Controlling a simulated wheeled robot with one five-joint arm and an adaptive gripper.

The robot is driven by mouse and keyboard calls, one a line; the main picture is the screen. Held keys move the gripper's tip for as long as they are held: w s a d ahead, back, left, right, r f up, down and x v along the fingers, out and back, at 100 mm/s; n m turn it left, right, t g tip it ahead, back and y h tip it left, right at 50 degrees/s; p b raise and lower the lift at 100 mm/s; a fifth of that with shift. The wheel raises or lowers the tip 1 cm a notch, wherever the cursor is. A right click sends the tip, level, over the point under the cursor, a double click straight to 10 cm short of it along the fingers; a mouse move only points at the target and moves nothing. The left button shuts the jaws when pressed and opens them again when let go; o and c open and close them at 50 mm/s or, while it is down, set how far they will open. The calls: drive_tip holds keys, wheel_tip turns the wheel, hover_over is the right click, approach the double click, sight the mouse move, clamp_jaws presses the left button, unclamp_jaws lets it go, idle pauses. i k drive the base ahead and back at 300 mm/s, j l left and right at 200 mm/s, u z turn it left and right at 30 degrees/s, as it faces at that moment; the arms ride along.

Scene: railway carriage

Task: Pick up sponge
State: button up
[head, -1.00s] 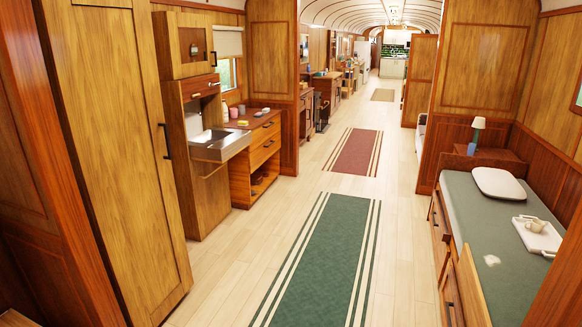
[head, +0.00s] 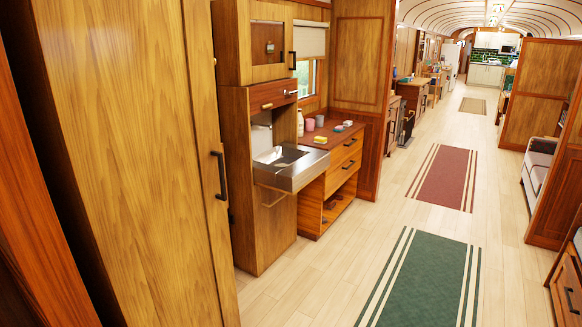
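A small yellow block that looks like the sponge (head: 320,139) lies on the red-brown top of the wooden drawer cabinet (head: 350,134), just behind the steel sink. It is small in the view, so I cannot make out its details. My gripper is not in view.
A steel sink (head: 292,176) juts from a wooden washstand left of the cabinet. A pink cup (head: 309,125) and a pale bottle (head: 300,122) stand near the sponge. A tall wooden door (head: 130,160) fills the near left. The floor with the green rug (head: 425,280) is clear.

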sight(318, 139)
drive_tip(key=i, duration=1.35)
drive_tip(key=i+j+z, duration=0.1)
drive_tip(key=i, duration=1.25)
